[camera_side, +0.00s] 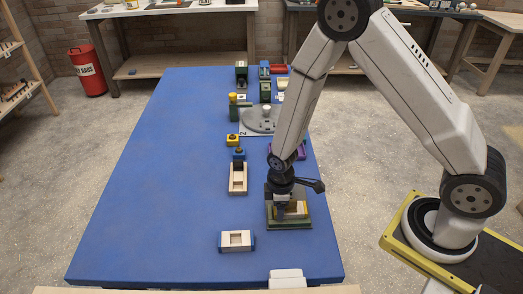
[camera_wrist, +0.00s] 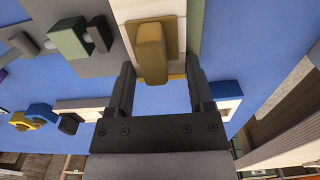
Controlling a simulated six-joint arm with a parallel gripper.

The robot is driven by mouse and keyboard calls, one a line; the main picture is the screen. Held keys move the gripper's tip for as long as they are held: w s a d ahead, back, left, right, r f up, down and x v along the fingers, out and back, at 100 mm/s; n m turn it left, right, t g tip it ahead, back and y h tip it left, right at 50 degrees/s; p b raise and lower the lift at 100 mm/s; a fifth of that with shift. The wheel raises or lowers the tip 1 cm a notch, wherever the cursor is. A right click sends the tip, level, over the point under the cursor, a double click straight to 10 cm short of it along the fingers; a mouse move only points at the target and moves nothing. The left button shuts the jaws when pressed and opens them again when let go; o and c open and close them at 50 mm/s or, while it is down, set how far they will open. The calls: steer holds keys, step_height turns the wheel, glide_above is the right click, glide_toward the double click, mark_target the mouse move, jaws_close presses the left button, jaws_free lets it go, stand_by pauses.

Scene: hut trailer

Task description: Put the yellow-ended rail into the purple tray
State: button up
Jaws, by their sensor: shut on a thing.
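The yellow-ended rail (camera_wrist: 153,48) is between my gripper's two fingers in the wrist view; its ochre-yellow block and pale strip show. In the side view the pale, yellow-ended piece (camera_side: 296,211) shows under my gripper (camera_side: 286,203). My gripper (camera_wrist: 163,85) is shut on the rail, low over a green base (camera_side: 290,225) near the table's front right. I cannot tell whether the rail touches the base. The purple tray (camera_side: 301,154) is farther back on the table, mostly hidden behind my arm.
A pale wooden box (camera_side: 238,180) with a blue piece behind it stands left of my gripper. A blue-ended frame (camera_side: 236,241) lies in front left. A grey round plate (camera_side: 258,121) and several coloured parts stand farther back. The blue table's left half (camera_side: 150,190) is clear.

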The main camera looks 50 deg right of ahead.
steer(key=shift+r, duration=2.25)
steer(key=shift+r, duration=0.1)
steer(key=shift+r, duration=3.95)
steer(key=w+d, duration=1.8)
steer(key=d, duration=0.2)
steer(key=shift+s+f, duration=0.15)
steer(key=shift+f, duration=1.15)
steer(key=shift+s+f, duration=0.1)
steer(key=shift+f, duration=1.2)
steer(key=shift+f, duration=0.15)
steer(key=shift+f, duration=3.6)
